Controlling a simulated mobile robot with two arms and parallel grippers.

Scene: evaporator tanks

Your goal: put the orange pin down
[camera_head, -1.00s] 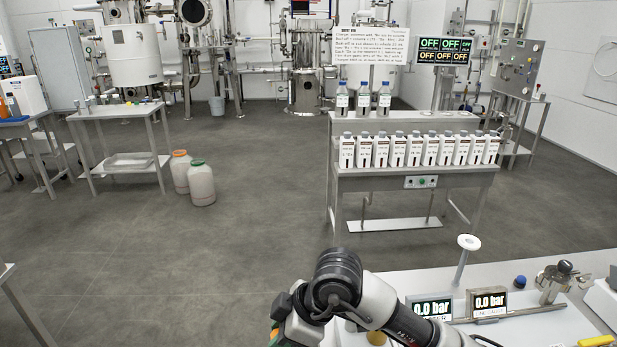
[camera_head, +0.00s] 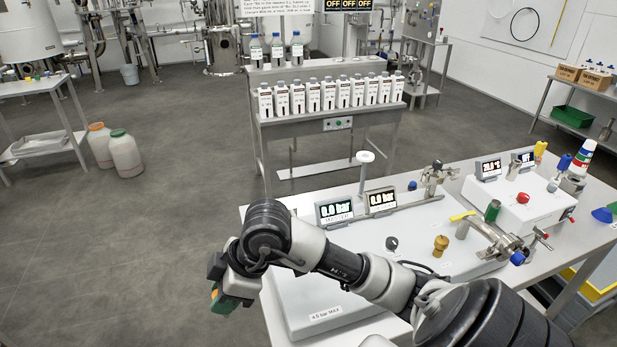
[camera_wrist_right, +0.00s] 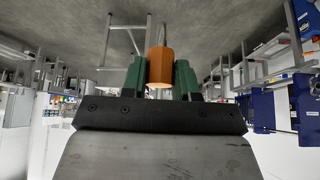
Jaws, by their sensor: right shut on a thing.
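The orange pin (camera_wrist_right: 160,64) shows in the right wrist view as an orange cylinder with a thin grey tip. It is held between the two green fingers of my right gripper (camera_wrist_right: 160,77), which is shut on it. In the head view my right gripper (camera_head: 220,299) hangs over the floor, left of the near bench, with only a bit of green and orange visible. Its fingertips are mostly hidden there by the wrist. My left gripper is in neither view.
The near bench (camera_head: 455,190) carries a white panel (camera_head: 310,297), two pressure displays showing 0.0 bar (camera_head: 380,201), valves and a white-topped post (camera_head: 365,157). Behind stands a bench with a row of white bottles (camera_head: 329,94). Grey floor (camera_head: 110,260) lies open to the left.

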